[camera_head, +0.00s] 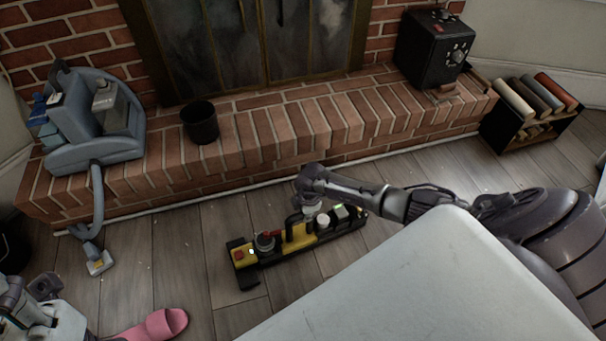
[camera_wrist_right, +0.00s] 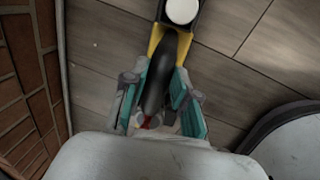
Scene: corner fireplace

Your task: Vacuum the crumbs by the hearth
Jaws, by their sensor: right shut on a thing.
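A blue-grey vacuum (camera_head: 75,150) sits on the left end of the brick hearth. Its hose (camera_head: 98,205) hangs down to a nozzle (camera_head: 100,263) on the floor. Small pale specks, perhaps crumbs, lie on the boards near the nozzle. My right gripper (camera_head: 308,212) is over a yellow and black control box (camera_head: 298,240) on the floor before the hearth. In the right wrist view its teal-padded fingers (camera_wrist_right: 160,100) are shut around the box's dark handle (camera_wrist_right: 158,75). My left gripper (camera_head: 42,288) is at the lower left, its fingers unclear.
The brick hearth (camera_head: 255,137) carries a black bin (camera_head: 200,122) and a black box with dials (camera_head: 433,50). A small bookcase (camera_head: 530,115) stands at the right. A pink slipper (camera_head: 158,327) lies at the lower left. Bare floor lies between nozzle and control box.

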